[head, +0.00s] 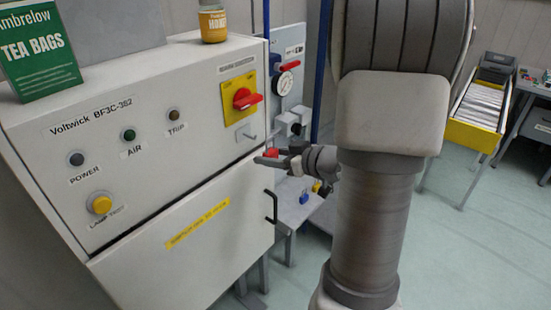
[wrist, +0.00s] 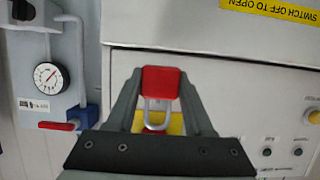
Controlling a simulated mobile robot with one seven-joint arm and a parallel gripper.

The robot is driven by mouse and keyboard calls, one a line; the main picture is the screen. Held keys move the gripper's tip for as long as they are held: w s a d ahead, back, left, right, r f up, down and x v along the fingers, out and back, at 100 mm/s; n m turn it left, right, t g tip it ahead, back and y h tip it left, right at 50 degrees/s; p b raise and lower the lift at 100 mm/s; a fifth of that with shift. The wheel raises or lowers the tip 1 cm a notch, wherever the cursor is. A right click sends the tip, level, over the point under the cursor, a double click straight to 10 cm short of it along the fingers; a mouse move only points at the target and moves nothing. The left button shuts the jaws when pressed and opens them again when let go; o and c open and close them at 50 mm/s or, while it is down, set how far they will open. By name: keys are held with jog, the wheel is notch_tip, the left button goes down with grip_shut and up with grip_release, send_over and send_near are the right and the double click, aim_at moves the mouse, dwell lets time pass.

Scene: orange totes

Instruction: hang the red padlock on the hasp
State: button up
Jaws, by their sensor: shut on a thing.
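My gripper (head: 277,159) is in front of the grey cabinet, just below and to the right of the switch panel. It is shut on the red padlock (head: 271,153). In the wrist view the red padlock (wrist: 160,81) sits between the fingertips, with its pale shackle pointing toward the bottom of the picture. The hasp appears to be the small grey plate with a protruding pin (head: 247,135), below the red rotary switch (head: 246,99) on its yellow plate. The padlock is apart from that pin in the head view. In the wrist view the hasp cannot be made out behind the padlock and gripper.
The cabinet door (head: 205,255) has a black handle (head: 271,207). A pressure gauge (wrist: 48,76) and blue pipe stand beside the cabinet. A blue padlock (head: 304,198) lies on a low table behind my gripper. A tea box (head: 40,52) and jar (head: 213,24) stand on top.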

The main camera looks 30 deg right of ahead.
aim_at(244, 151)
jog(key=shift+r+b+x, duration=0.2)
jog(key=shift+b+x, duration=0.05)
jog(key=shift+x, duration=0.5)
jog(key=shift+r+b+x, duration=0.15)
jog(key=shift+b+x, duration=0.1)
jog(key=shift+x, duration=0.55)
jog(key=shift+r+b+x, duration=0.2)
jog(key=shift+b+x, duration=0.05)
jog(key=shift+x, duration=1.55)
jog(key=shift+f, duration=0.2)
jog(key=o, duration=1.4)
jog(key=shift+c, duration=0.2)
